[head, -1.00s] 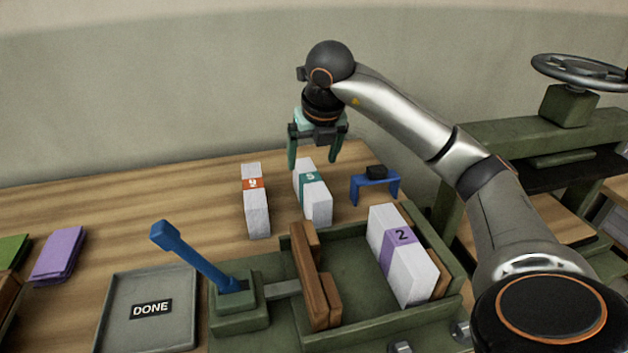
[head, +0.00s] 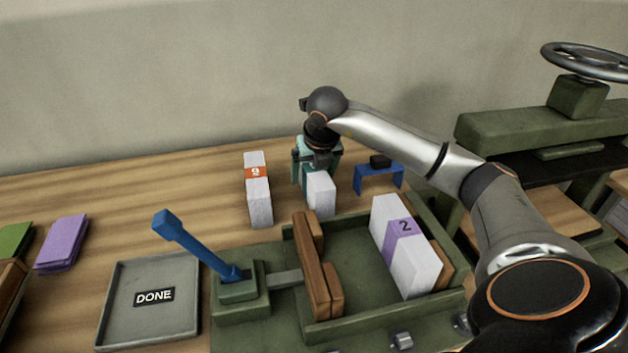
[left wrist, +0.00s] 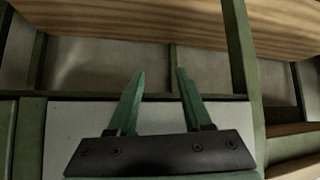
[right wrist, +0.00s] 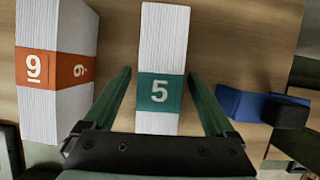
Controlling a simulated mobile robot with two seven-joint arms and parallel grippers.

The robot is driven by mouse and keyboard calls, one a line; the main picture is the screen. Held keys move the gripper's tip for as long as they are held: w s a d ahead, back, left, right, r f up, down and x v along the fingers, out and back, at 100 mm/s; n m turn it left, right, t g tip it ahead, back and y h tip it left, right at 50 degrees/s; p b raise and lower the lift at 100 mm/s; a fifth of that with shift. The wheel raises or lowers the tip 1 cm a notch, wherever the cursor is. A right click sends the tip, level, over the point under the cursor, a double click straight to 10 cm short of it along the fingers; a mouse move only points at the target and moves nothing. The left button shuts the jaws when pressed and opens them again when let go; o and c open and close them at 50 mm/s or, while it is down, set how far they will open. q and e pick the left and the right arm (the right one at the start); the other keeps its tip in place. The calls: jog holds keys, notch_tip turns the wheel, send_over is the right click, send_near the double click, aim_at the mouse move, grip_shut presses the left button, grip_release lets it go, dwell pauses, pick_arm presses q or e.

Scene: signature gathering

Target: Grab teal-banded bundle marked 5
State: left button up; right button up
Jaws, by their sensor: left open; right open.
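The teal-banded bundle marked 5 (right wrist: 160,60) lies on the wooden table, its teal band between the two fingers in the right wrist view. In the head view its near white end (head: 320,194) shows below my right gripper (head: 317,178), which hides the band. My right gripper (right wrist: 166,85) is open, with one finger on each side of the bundle and a gap visible at both sides. My left gripper (left wrist: 160,85) is open and empty; it is outside the head view.
An orange-banded bundle (head: 258,195) marked 9 stands left of the teal one. A blue stand (head: 378,177) with a black top is close on its right. In front are a green tray holding the purple-banded bundle (head: 405,246) marked 2, a blue lever (head: 195,243) and the DONE tray (head: 118,300).

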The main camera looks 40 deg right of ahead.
jog(key=shift+x, duration=0.8)
jog(key=shift+c, duration=0.2)
grip_shut()
jog(key=shift+r, duration=0.1)
